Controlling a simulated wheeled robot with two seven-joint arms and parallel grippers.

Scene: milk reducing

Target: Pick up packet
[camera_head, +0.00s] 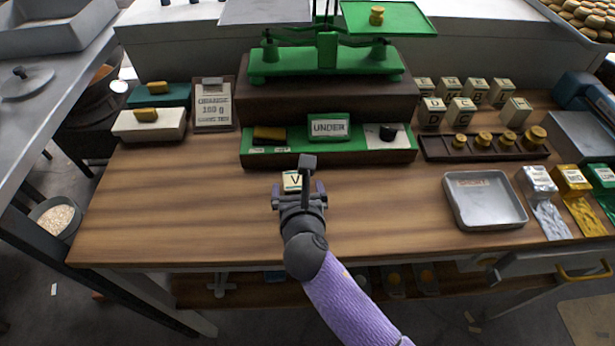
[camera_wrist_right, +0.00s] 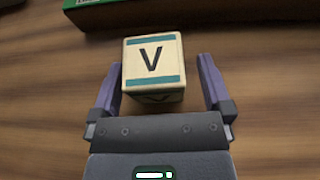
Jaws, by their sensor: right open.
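The packet (camera_head: 292,180) is a small cream cube with teal bands and a letter V, standing on the wooden table in front of the green balance. It also shows in the right wrist view (camera_wrist_right: 153,64), upright and with its V face toward the camera. My right gripper (camera_head: 299,193) is open, with its fingers pointing at the packet. In the right wrist view the fingers (camera_wrist_right: 160,82) lie to the left and right of the packet's near part, with a gap at the right finger. The left gripper is not in view.
A green balance (camera_head: 327,62) stands on a dark base behind the packet. More lettered packets (camera_head: 460,111) stand at the back right. Brass weights (camera_head: 483,139) sit in a dark rack. A metal tray (camera_head: 484,200) lies at right.

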